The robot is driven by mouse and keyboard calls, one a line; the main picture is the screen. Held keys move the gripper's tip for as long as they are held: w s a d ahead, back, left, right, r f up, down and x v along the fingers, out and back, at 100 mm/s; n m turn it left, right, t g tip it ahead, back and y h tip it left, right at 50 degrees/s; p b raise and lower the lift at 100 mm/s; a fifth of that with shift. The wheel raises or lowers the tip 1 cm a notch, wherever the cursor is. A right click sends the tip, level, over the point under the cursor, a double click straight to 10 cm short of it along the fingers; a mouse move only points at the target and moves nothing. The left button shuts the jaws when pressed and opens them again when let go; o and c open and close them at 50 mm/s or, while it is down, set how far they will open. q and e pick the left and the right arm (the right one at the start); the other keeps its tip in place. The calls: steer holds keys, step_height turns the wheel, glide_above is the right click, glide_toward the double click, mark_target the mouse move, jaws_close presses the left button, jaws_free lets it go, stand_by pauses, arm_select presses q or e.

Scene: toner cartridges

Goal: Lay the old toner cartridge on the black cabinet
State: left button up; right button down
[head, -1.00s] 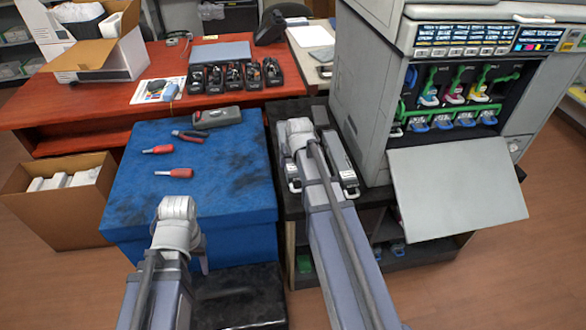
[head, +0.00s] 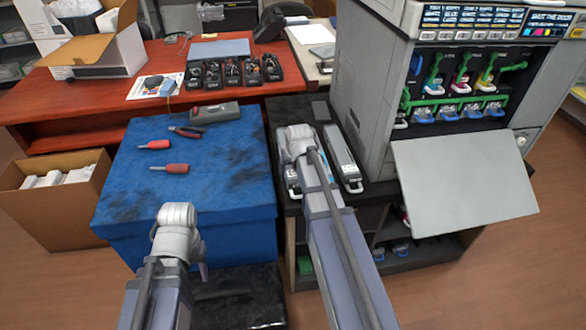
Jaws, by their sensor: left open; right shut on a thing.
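The black cabinet (head: 289,115) stands between the blue table and the printer. My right gripper (head: 294,165) is over the cabinet's left part, shut on a second cartridge (head: 292,181). Only that cartridge's pale end shows; my wrist hides the rest, and I cannot tell whether it touches the top. My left gripper (head: 202,267) is low in front of the blue table, open and empty, its fingers mostly hidden by my wrist.
Several black cartridges (head: 235,72) line the red desk (head: 120,115).

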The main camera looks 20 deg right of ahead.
steer(key=shift+f+b, duration=0.4)
steer(key=shift+f, duration=0.05)
steer(key=shift+f, duration=0.1)
jaws_free()
stand_by(0.4)
steer(key=p+v, duration=0.7)
steer(key=v, duration=0.1)
